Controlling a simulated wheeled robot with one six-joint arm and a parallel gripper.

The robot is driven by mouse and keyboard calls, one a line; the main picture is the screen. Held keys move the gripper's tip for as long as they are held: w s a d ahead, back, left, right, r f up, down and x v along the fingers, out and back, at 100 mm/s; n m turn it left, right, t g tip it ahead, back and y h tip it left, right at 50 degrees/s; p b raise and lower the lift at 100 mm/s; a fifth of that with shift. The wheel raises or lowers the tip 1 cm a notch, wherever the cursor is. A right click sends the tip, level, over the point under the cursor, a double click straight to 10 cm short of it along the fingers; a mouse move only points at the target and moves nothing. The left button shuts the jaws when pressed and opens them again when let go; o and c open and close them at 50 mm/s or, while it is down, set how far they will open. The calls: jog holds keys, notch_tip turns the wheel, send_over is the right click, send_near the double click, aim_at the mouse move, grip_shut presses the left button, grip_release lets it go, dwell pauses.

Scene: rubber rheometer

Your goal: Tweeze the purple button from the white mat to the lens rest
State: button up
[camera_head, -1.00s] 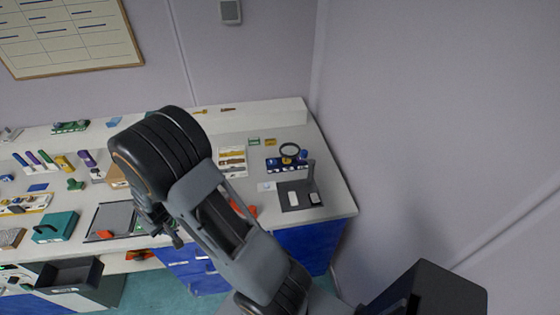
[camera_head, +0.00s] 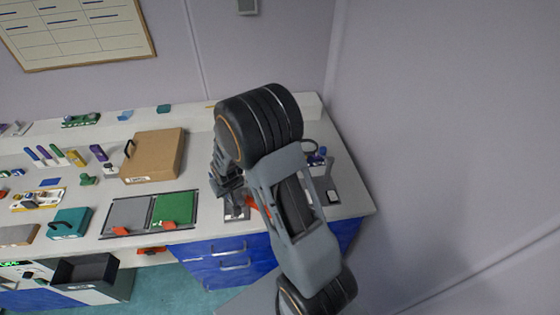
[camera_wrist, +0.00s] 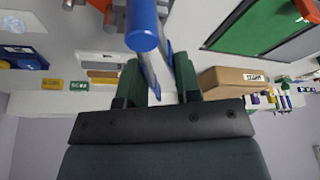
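My gripper (camera_head: 222,182) hangs over the counter, right of the green plate, in the head view. In the wrist view its two dark green fingers (camera_wrist: 158,75) stand apart. A blue-ended tool with slim silver prongs, apparently the tweezers (camera_wrist: 142,35), lies in front of and between them. I cannot tell whether the fingers press on it. The lens (camera_head: 309,146) shows partly behind my arm. A dark stand with a white pad (camera_head: 332,196) is at the counter's right end. I cannot make out the purple button or identify the white mat with certainty; my arm covers part of that area.
A green plate (camera_head: 174,208) and a grey plate (camera_head: 128,215) lie left of my gripper. A brown box (camera_head: 153,156) stands behind them. A teal case (camera_head: 70,222) is farther left. An orange-red item (camera_head: 254,202) sits close beside my gripper. The wall bounds the right side.

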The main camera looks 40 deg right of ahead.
jog(key=s+d+r+m+g+y+b, duration=0.1)
jog(key=s+d+r+m+g+y, duration=0.1)
jog(key=d+m, duration=0.3)
jog(key=s+d+r+m+g+y+b, duration=0.1)
jog(key=d+r+m+g, duration=0.3)
jog(key=d, duration=0.9)
jog(key=shift+s+r+m+y, duration=0.5)
jog(key=shift+s+m, duration=0.2)
jog(key=shift+m, duration=0.3)
jog(key=shift+f, duration=0.2)
notch_tip(320, 180, down, 10)
jog(key=b, duration=0.7)
jog(key=shift+a+r, duration=0.1)
grip_shut()
notch_tip(320, 180, up, 12)
jog(key=p, duration=0.9)
